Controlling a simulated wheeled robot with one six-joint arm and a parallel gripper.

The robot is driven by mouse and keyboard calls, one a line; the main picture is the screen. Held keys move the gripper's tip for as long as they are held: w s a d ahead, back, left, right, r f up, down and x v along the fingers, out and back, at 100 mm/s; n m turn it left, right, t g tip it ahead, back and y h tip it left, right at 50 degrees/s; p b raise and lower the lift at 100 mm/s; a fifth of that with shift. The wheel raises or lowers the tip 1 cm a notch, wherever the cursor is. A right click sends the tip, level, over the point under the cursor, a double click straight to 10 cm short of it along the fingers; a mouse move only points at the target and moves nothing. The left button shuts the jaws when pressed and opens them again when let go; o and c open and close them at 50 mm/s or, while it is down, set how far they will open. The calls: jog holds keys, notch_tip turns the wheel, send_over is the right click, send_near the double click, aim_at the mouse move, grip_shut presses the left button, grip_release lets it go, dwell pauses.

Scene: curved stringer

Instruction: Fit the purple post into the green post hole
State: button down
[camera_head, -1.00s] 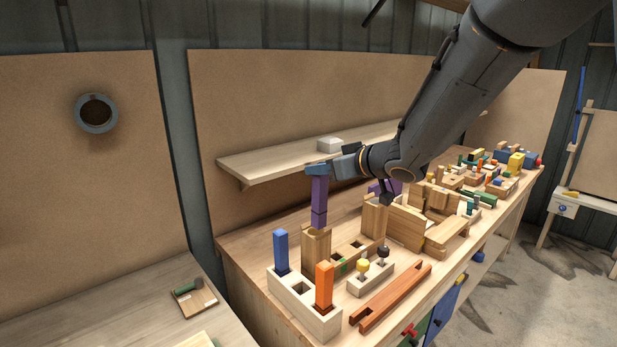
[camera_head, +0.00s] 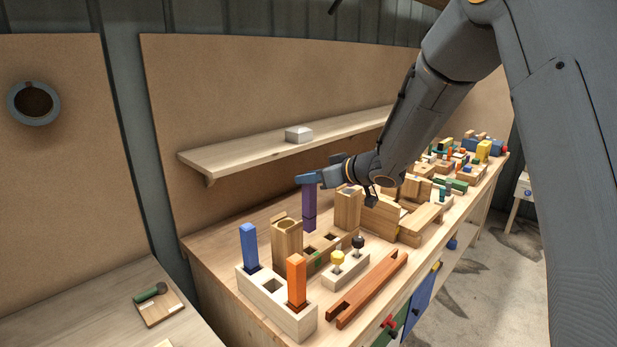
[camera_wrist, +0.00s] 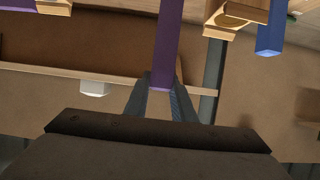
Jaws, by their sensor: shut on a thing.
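The purple post (camera_head: 310,210) is held upright by my gripper (camera_head: 314,180), which is shut on its upper end. The post hangs just right of a tall wooden block with a round hollow in its top. It also shows between my fingers in the wrist view (camera_wrist: 168,45). A wooden post-hole block (camera_head: 350,238) with several dark square holes lies below and right of the post. A small green mark (camera_head: 318,259) is on its near side. The post's lower end appears close above the block's holes; I cannot tell whether it is over the green one.
A white block (camera_head: 249,285) holds a blue post (camera_head: 249,247) and an orange post (camera_head: 296,279). The tall hollow-topped block (camera_head: 286,242) stands left of the held post. Yellow and black knobs, an orange slotted bar (camera_head: 368,289) and wooden blocks crowd the right. A shelf (camera_head: 250,155) runs behind.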

aim_at(313, 208)
jog(key=shift+r+p, duration=0.1)
jog(key=shift+p, duration=0.2)
jog(key=shift+f+b, duration=1.55)
jog(key=shift+f, duration=1.45)
jog(key=shift+p, duration=0.85)
jog(key=shift+f+b, duration=1.05)
jog(key=shift+f, duration=0.95)
jog(key=c, duration=1.4)
grip_release()
jog(key=b+v, duration=0.1)
jog(key=v, duration=0.7)
jog(key=shift+b, duration=0.35)
